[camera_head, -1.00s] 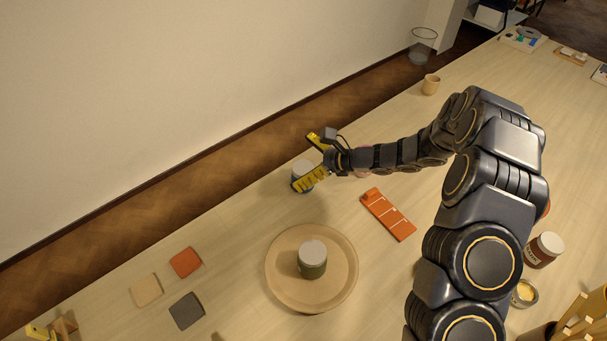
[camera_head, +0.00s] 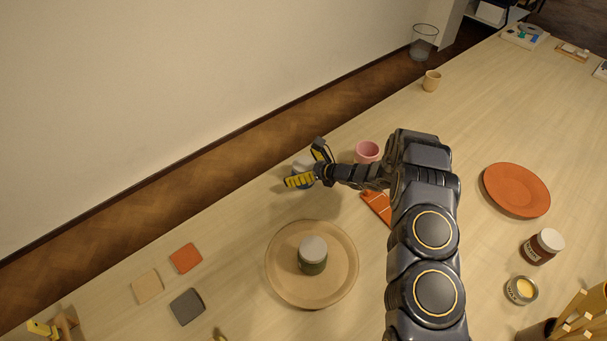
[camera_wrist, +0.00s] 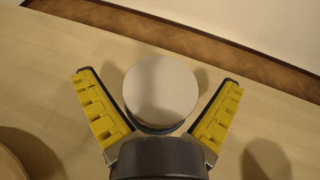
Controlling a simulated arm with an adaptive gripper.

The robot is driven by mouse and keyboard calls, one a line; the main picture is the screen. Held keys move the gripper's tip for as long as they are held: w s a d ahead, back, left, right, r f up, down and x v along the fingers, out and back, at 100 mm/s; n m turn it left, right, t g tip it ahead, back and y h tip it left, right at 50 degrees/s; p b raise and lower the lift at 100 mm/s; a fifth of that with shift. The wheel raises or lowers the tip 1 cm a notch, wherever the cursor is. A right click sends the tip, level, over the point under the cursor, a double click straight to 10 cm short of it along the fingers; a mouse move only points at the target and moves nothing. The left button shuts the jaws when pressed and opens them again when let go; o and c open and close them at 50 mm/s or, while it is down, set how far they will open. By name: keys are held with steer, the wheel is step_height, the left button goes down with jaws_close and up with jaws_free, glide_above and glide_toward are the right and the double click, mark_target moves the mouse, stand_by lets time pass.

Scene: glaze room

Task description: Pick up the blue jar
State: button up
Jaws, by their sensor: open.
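The blue jar (camera_head: 300,166) stands near the far edge of the table, its pale lid up. My gripper (camera_head: 303,163) partly covers it in the head view. In the wrist view the jar's round grey-white lid (camera_wrist: 160,88) lies between the two yellow fingers of my open gripper (camera_wrist: 158,82). A gap shows on each side of the lid. The jar's body is mostly hidden under the lid, and I cannot tell how low the fingertips reach beside it.
A pink cup (camera_head: 367,152) and a partly covered orange tile strip (camera_head: 374,205) are right of my gripper. An orange plate (camera_head: 516,190), a dark red jar (camera_head: 535,250) and tiles (camera_head: 186,258) lie farther off.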

steer(key=shift+a, duration=0.1)
steer(key=c, duration=1.3)
steer(key=shift+o, duration=0.2)
steer(key=shift+r, duration=0.1)
